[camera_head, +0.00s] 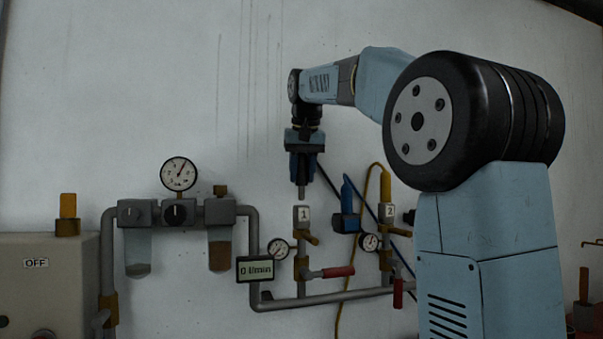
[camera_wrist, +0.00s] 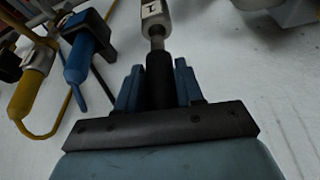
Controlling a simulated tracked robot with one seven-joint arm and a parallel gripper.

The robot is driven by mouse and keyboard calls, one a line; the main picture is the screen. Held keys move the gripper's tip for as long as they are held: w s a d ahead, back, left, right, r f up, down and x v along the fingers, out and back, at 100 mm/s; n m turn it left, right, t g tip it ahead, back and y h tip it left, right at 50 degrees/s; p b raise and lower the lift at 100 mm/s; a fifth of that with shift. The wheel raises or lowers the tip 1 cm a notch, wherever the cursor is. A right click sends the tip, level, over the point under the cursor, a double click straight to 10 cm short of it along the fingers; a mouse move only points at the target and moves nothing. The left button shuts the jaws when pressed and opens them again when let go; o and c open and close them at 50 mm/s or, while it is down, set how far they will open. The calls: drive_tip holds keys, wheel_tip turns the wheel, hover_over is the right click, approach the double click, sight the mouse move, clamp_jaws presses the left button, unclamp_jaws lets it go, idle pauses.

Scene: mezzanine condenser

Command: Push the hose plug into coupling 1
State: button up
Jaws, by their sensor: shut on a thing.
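My gripper (camera_head: 303,170) is shut on the hose plug, pointing straight down. The plug's metal tip (camera_head: 301,191) shows below the fingers in the head view. In the wrist view, the plug's dark body (camera_wrist: 159,80) sits between the blue fingers of my gripper (camera_wrist: 157,82). Coupling 1 (camera_head: 302,216), a grey fitting with a white "1" label, stands upright right below the tip. It also shows in the wrist view (camera_wrist: 152,14), in line with the plug. The tip is at or just above the coupling's mouth; I cannot tell whether it touches.
A blue plug (camera_head: 347,196) stands in a blue wall holder to the right. Coupling 2 (camera_head: 387,212) has a yellow plug (camera_head: 385,185) at its top. A red-handled valve (camera_head: 337,271), gauges and a flow display (camera_head: 255,269) lie below. The wall above is clear.

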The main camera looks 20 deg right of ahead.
sight(302, 181)
drive_tip(key=shift+f, duration=2.2)
idle(0.5)
drive_tip(key=o, duration=1.2)
drive_tip(key=v, duration=1.3)
drive_tip(key=shift+r, duration=0.3)
drive_tip(key=s+f, duration=0.8)
drive_tip(key=f, duration=0.4)
drive_tip(key=s+f+n, duration=0.1)
drive_tip(key=s+f, duration=0.7)
drive_tip(key=f, duration=0.5)
drive_tip(key=s+f+t, duration=0.1)
drive_tip(key=s+f, duration=0.8)
drive_tip(key=f, duration=0.4)
drive_tip(key=shift+d+f+y, duration=0.15)
drive_tip(key=shift+d+y, duration=0.15)
